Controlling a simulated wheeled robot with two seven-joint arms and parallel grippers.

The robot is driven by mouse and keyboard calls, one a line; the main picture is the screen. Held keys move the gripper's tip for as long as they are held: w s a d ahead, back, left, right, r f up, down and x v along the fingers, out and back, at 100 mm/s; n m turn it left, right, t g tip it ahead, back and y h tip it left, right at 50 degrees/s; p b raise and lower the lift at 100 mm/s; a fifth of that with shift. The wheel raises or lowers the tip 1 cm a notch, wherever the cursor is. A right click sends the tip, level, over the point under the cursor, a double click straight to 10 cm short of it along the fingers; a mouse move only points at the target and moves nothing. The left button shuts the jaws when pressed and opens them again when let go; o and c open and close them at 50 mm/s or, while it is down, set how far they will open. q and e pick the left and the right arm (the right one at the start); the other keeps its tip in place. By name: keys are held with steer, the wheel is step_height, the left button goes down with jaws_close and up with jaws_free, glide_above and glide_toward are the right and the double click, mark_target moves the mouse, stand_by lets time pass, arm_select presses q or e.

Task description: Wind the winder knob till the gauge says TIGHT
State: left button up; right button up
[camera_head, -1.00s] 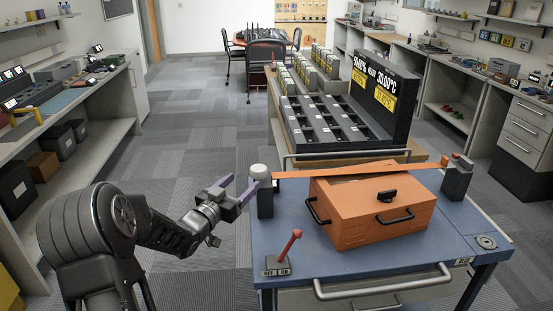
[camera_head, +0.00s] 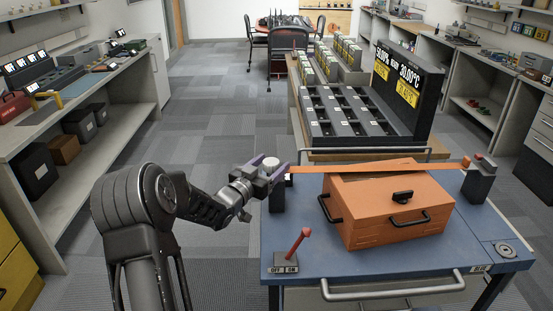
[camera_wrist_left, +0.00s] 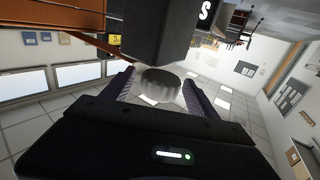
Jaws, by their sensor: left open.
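The pale ribbed winder knob (camera_head: 271,163) sits on top of a dark post at the left end of an orange strap (camera_head: 345,169). My left gripper (camera_head: 267,170) is at the knob with its purple fingers open. In the left wrist view the knob (camera_wrist_left: 160,88) lies between the two fingers, with a gap on each side. The strap runs over an orange case (camera_head: 385,215) to a dark post (camera_head: 478,182) at the right. A black panel with a letter S (camera_wrist_left: 204,12) shows cut off at the top of the wrist view; I cannot read the gauge. My right gripper is out of view.
The blue cart top (camera_head: 360,263) carries a red-handled lever (camera_head: 298,243) near its front left. A black slotted rack (camera_head: 350,118) with a display stands behind the cart. Open floor lies left of the cart, up to a bench (camera_head: 95,108).

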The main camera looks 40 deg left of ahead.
mark_target(276, 160)
arm_select(q)
steer(key=w, duration=0.3)
steer(key=shift+w+a, duration=0.1)
steer(key=shift+c, duration=0.3)
steer(key=c, duration=1.3)
steer(key=shift+m+h, duration=0.3)
steer(key=shift+h, duration=0.1)
